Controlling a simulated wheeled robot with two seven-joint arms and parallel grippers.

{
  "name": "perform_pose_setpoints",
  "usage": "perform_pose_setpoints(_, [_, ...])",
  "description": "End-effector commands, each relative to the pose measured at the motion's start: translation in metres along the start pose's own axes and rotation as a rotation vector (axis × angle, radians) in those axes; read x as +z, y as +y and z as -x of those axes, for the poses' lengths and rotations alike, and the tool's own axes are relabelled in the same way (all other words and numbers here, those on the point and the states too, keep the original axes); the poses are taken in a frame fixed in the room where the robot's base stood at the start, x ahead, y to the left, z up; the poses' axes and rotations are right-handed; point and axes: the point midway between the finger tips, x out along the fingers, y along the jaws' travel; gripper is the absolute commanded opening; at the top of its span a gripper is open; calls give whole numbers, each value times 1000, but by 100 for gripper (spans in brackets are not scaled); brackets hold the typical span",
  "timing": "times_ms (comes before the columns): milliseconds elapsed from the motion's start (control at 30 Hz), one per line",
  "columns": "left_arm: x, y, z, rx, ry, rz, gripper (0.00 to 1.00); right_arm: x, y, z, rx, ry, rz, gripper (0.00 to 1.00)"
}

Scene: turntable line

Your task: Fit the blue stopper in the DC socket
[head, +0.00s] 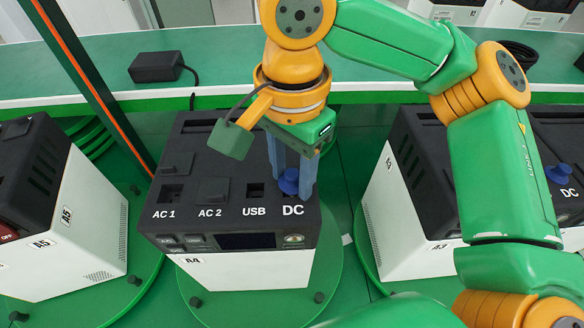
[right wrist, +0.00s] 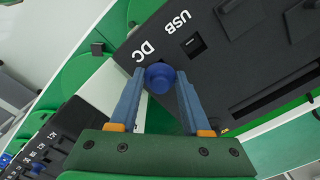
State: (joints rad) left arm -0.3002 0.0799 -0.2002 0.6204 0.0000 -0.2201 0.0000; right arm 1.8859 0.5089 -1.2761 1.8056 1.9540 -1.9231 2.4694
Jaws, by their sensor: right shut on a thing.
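The blue stopper (head: 289,182) is between the fingers of my right gripper (head: 294,188), just behind the DC label on the black top of unit A4 (head: 228,190). The right wrist view shows the blue stopper (right wrist: 160,77) from above, with the blue fingertips of my right gripper (right wrist: 160,76) on either side of it. The DC socket is hidden under the stopper and fingers, and I cannot tell how deep the stopper sits. The USB socket (head: 255,190) and AC 1 socket (head: 172,192) are uncovered. My left gripper is out of view.
Unit A4 stands on a green turntable (head: 190,296). Unit A5 (head: 45,235) is at left and unit A3 (head: 410,225) at right, which has another blue stopper (head: 560,173) by its DC label. A black adapter (head: 155,66) lies on the green bench behind. A green post rises at left.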

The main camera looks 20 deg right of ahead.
Motion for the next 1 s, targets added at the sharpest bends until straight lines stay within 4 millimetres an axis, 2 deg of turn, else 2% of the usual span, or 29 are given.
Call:
perform_pose_setpoints(300, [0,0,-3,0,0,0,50,0,0,-7,0,-1,0,0])
perform_pose_setpoints(333, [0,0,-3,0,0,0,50,0,0,-7,0,-1,0,53])
perform_pose_setpoints(433, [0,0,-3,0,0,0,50,0,0,-6,1,-1,0,80])
perform_pose_setpoints(467, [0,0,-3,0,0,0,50,0,0,-6,1,-1,0,82])
perform_pose_setpoints(1000, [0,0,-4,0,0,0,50,0,0,-4,2,0,0,82])
